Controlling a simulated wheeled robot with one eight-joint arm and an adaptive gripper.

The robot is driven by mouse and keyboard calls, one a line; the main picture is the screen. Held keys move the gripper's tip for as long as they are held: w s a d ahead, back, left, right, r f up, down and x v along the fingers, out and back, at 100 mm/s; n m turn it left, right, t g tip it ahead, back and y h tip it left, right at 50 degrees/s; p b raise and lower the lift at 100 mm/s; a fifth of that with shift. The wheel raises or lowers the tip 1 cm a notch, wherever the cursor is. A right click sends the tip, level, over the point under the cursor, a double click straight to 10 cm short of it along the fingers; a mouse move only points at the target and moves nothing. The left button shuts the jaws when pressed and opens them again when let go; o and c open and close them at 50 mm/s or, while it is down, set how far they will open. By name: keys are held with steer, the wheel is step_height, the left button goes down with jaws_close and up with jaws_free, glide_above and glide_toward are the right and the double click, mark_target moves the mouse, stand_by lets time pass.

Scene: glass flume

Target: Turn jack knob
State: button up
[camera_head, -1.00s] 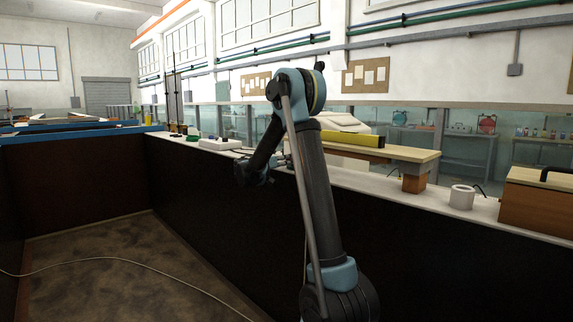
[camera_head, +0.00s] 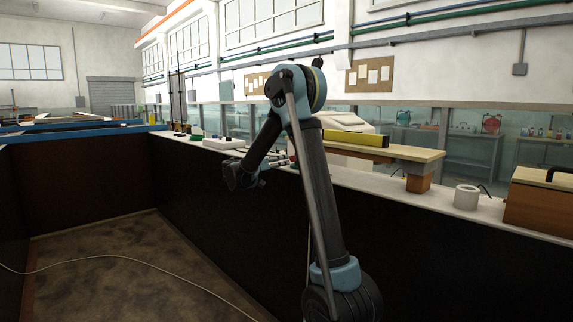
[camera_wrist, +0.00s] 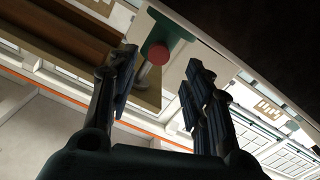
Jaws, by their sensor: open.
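A round red knob (camera_wrist: 158,53) on a metal shaft shows in the wrist view, between and beyond my fingertips. I take it to be the jack knob. A green part and a white plate (camera_wrist: 200,62) are beside it. My gripper (camera_wrist: 160,66) is open, with one dark finger on each side of the knob in the picture and no contact visible. In the head view my gripper (camera_head: 241,177) hangs by the near side of the white ledge (camera_head: 345,180). A small reddish spot shows behind my forearm there, too small to make out.
A wooden beam (camera_head: 415,153) with a yellow level (camera_head: 350,138) lies over the ledge. A white cylinder (camera_head: 466,197) and a wooden box (camera_head: 545,208) stand to the right. A white device (camera_head: 223,143) is behind my gripper. A thin cable crosses the floor at left.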

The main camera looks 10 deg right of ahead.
steer(key=shift+v, duration=2.6)
steer(key=s+a+m, duration=0.3)
steer(key=a+m, duration=0.1)
steer(key=m, duration=0.2)
steer(key=x, duration=1.7)
steer(key=shift+w+d, duration=0.1)
steer(key=shift+w, duration=0.05)
steer(key=c, duration=1.1)
